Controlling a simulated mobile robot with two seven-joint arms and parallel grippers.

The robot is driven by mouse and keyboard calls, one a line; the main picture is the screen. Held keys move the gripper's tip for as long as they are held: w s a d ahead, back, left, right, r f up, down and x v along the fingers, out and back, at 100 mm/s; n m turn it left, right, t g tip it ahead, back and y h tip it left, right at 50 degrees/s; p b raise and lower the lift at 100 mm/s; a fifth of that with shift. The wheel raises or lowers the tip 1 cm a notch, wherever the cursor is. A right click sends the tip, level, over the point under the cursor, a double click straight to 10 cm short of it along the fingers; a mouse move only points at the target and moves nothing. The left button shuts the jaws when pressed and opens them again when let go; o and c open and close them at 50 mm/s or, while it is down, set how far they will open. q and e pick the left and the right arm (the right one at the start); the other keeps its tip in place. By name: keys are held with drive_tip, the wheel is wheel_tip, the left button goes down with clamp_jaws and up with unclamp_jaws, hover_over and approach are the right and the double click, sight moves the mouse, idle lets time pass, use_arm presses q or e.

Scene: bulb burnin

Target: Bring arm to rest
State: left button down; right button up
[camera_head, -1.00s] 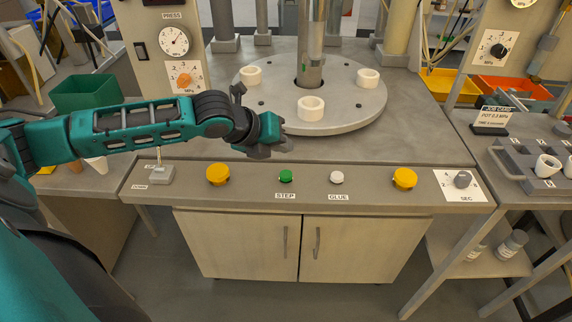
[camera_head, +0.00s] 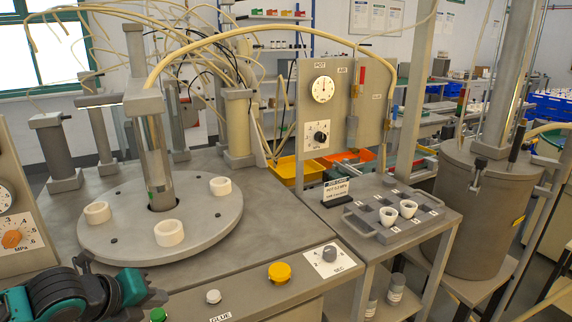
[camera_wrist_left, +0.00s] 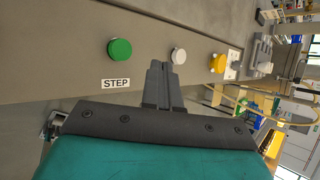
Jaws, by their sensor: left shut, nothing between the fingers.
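My left gripper (camera_head: 148,296) is at the bottom left of the head view, above the front panel of the press table. In the left wrist view its fingers (camera_wrist_left: 158,72) are together, with nothing between them. The green STEP button (camera_wrist_left: 119,49) is left of the fingertips there, and the white GLUE button (camera_wrist_left: 178,56) is just right of them. In the head view the green button (camera_head: 158,314) shows partly below the gripper and the white button (camera_head: 213,297) is to its right. My right gripper is in no view.
A round turntable (camera_head: 210,236) carries three white rings around a metal column. A yellow button (camera_head: 279,272) and the SEC dial (camera_head: 329,254) are at the panel's right. A grey tray (camera_head: 371,234) with white cups stands on the side table. A large grey pot (camera_head: 474,215) is at the right.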

use_arm(q)
drive_tip(key=s+d+f+n+g, duration=0.2)
drive_tip(key=s+d+f+n, duration=0.4)
drive_tip(key=s+d+n, duration=0.45)
drive_tip(key=s+a+f+n+g+y, duration=0.1)
drive_tip(key=s+a+f+n, duration=0.1)
drive_tip(key=s+n, duration=0.5)
drive_tip(key=s+a+f+n+g+y, duration=0.15)
drive_tip(key=s+n, duration=0.35)
drive_tip(key=n, duration=0.5)
drive_tip(key=w+d+f+m+t+h, duration=0.1)
drive_tip(key=w+d+f+t, duration=0.2)
drive_tip(key=w+f+t, duration=0.4)
drive_tip(key=shift+f+h, duration=0.35)
drive_tip(key=shift+f, duration=0.15)
drive_tip(key=shift+w+d, duration=0.1)
